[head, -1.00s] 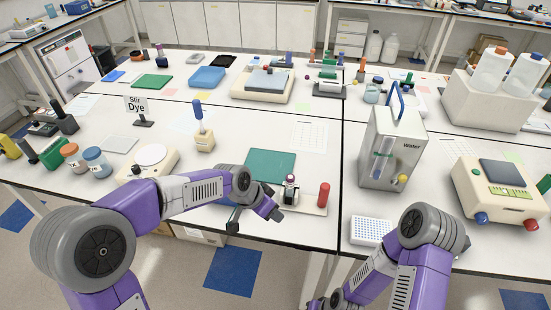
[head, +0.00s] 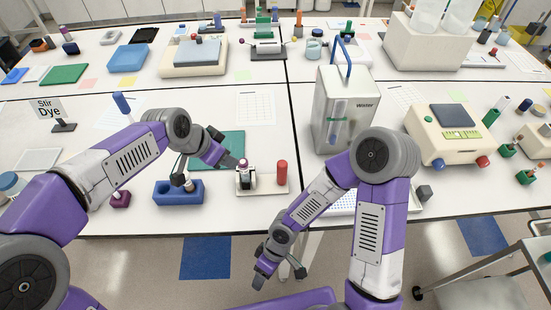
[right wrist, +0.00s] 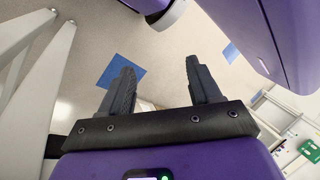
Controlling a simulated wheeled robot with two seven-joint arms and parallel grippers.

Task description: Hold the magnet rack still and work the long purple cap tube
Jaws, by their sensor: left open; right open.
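A small pale holder with a dark-purple-capped tube (head: 243,166) stands on a white base (head: 264,183) near the front edge; I take this for the magnet rack and tube, but details are too small to be sure. A red cylinder (head: 282,172) stands upright at the base's right end. My left gripper (head: 208,171) is open over the table, just left of the tube; one finger is close to it, and I cannot tell whether they touch. My right gripper (head: 280,276) is open and empty, low in front of the table edge; the right wrist view (right wrist: 158,88) shows only floor between its fingers.
A green mat (head: 226,146) lies behind the gripper. The Water unit (head: 340,110) and a white plate (head: 342,203) are to the right.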

